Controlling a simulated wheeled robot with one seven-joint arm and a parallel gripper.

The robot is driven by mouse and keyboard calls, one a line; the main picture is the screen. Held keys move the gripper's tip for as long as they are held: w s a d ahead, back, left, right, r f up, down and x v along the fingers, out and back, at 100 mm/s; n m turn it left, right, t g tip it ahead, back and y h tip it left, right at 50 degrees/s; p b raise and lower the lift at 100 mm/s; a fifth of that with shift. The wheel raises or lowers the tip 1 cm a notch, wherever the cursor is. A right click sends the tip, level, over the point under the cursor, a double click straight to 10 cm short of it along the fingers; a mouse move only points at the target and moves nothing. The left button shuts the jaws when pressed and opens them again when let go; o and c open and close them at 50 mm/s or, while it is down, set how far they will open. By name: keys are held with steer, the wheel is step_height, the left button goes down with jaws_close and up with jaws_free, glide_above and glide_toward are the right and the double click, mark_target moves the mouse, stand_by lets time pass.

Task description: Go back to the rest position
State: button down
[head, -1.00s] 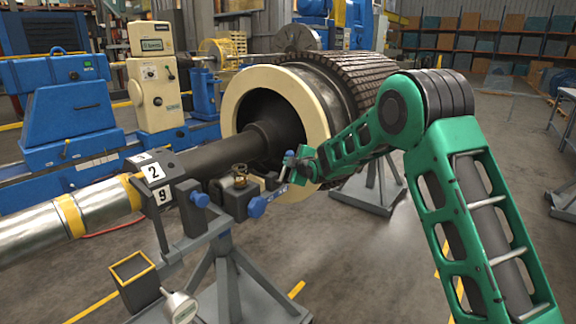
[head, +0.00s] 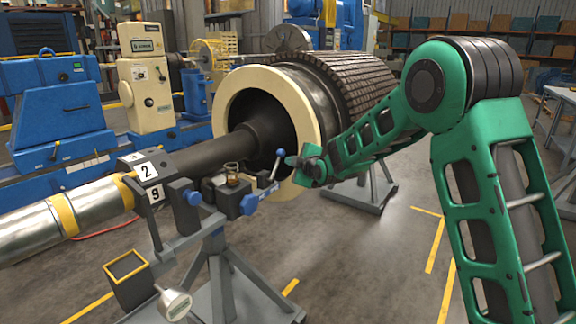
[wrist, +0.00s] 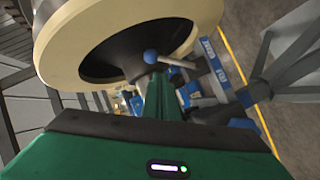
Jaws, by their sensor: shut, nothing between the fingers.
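My gripper (head: 296,162) is at the end of my green arm, in front of the rotor's cream end ring and to the right of the shaft stand. It is shut and empty. In the wrist view my gripper (wrist: 158,90) points toward the ring, and a blue-knobbed lever (wrist: 172,60) shows close beside its tip. The same lever shows in the head view (head: 275,165). The large rotor (head: 335,85) has a cream ring (head: 308,105) and a dark shaft (head: 200,155). I cannot tell whether the gripper touches the lever.
The shaft rests on a grey stand (head: 222,285) with blue knobs and number plates (head: 148,171). Blue machines (head: 60,115) stand at left. The floor on the right between stands is open.

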steer(key=shift+s, duration=0.2)
steer(key=s+d+m+g+h, duration=0.25)
steer(key=s+d, duration=0.25)
steer(key=d, duration=0.4)
steer(key=s+d+m+g+h, duration=0.15)
steer(key=s+d+m, duration=0.3)
steer(key=d, duration=0.45)
steer(key=s+d+m+g+h, duration=0.25)
steer(key=s+d+m, duration=0.25)
steer(key=s+d, duration=1)
steer(key=s+f+m+g, duration=0.1)
steer(key=s+m+g, duration=0.1)
steer(key=s, duration=1)
steer(key=s+d+f+m+g+y, duration=0.1)
steer(key=s+m, duration=0.4)
steer(key=s, duration=0.7)
steer(key=s+f+m+g, duration=0.2)
steer(key=s+m+g, duration=0.2)
steer(key=s, duration=0.8)
steer(key=shift+s+d+f, duration=0.2)
steer(key=shift+s+d, duration=0.05)
steer(key=shift+d, duration=0.15)
steer(key=shift+a, duration=0.1)
